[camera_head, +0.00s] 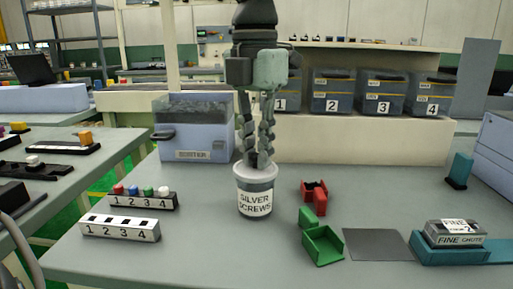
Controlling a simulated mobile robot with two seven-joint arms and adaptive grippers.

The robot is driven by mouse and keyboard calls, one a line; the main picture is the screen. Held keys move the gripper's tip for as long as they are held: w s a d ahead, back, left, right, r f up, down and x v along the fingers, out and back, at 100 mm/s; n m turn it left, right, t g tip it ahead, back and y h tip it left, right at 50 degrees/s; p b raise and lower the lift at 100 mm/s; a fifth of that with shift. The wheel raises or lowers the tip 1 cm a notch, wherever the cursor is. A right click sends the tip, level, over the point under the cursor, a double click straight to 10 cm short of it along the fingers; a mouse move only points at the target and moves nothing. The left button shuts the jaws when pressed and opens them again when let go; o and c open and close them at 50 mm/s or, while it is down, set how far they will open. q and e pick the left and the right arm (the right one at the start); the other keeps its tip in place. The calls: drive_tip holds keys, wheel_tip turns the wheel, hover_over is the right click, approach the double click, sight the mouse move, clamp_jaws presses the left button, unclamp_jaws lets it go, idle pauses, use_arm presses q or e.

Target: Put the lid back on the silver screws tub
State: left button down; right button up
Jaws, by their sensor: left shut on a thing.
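The silver screws tub (255,203) stands upright on the grey table near the middle, with its label facing me. A pale round lid (242,173) is at the top of the tub, level or nearly so. I cannot tell whether it is fully seated or just above the rim. My left gripper (257,163) points straight down over the tub, its fingers close together and shut on the middle of the lid. The grip itself is small and partly hidden by the fingertips. My right gripper is not in view.
A red bin (314,191) and a green bin (323,246) lie right of the tub. A numbered white rack (120,228) and a black rack with coloured pegs (142,201) are left. A blue-grey box (194,128) stands behind. Table in front of the tub is clear.

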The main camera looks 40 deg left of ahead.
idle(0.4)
use_arm(q)
drive_tip(key=c, duration=1.4)
unclamp_jaws()
drive_tip(key=shift+o, duration=0.3)
drive_tip(key=o, duration=0.4)
drive_tip(key=shift+r, duration=0.1)
drive_tip(key=shift+r+p, duration=1.55)
drive_tip(key=shift+r, duration=1.85)
clamp_jaws()
